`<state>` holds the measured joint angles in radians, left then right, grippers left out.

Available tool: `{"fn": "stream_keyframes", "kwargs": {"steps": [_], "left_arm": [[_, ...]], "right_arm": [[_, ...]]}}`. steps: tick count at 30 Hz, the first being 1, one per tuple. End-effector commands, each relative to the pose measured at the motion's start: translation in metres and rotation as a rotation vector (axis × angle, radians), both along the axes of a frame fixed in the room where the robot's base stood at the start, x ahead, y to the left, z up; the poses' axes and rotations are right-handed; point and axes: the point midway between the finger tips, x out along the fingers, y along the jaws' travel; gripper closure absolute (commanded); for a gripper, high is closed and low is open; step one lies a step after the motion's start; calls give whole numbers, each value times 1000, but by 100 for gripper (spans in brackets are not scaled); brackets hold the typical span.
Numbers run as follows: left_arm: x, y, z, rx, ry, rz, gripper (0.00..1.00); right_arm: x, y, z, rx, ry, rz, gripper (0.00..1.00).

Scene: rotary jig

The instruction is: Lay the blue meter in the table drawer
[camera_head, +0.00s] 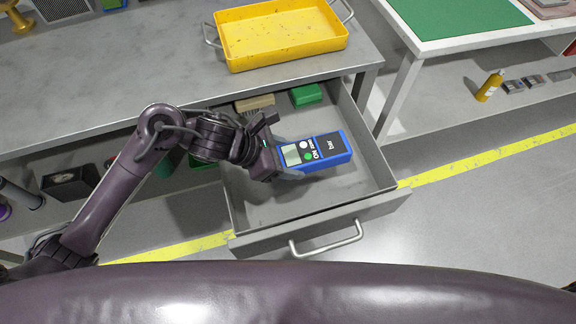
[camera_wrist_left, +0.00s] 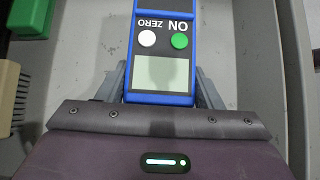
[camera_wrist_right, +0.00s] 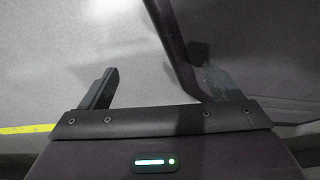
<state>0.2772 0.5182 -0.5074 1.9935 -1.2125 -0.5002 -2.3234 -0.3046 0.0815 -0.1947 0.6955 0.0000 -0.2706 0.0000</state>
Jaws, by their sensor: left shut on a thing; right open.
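The blue meter (camera_head: 330,150) has a grey screen, a green button and a white button. My left gripper (camera_head: 288,158) is shut on its screen end, over the open table drawer (camera_head: 350,198). In the left wrist view the meter (camera_wrist_left: 164,50) lies between the fingers, face towards the camera, with the drawer floor (camera_wrist_left: 235,60) around it. I cannot tell whether it touches the floor. My right gripper (camera_wrist_right: 155,85) shows only in the right wrist view, open and empty above grey floor.
A brush (camera_head: 254,104) and a green box (camera_head: 306,95) lie at the back of the drawer. The drawer front with its handle (camera_head: 328,241) is pulled out. A yellow tray (camera_head: 282,62) stands on the table above. The drawer's front and right floor are bare.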

Motion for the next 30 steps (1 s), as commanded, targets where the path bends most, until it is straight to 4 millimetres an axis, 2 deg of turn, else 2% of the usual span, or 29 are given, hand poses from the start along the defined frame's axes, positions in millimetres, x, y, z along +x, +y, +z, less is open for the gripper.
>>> {"fn": "stream_keyframes", "kwargs": {"steps": [6, 9, 21, 26, 27, 30], "left_arm": [[-1, -1, -32, -2, 6, 1, 67], [0, 0, -41, -2, 2, 1, 67], [0, 0, -44, -1, -1, -1, 67], [0, 0, -45, -1, -1, -1, 67], [0, 0, -46, 1, 0, 0, 39], [0, 0, -45, 1, 0, 0, 26]], "right_arm": [[-4, -3, -3, -7, 16, 0, 14], [-1, -2, -2, -6, 12, 0, 14], [-1, -1, -3, -4, 14, 2, 14], [5, 2, -3, -2, 12, 1, 14], [8, 3, -2, 0, 9, 0, 14], [12, 7, 0, 5, 2, 0, 14]]}}
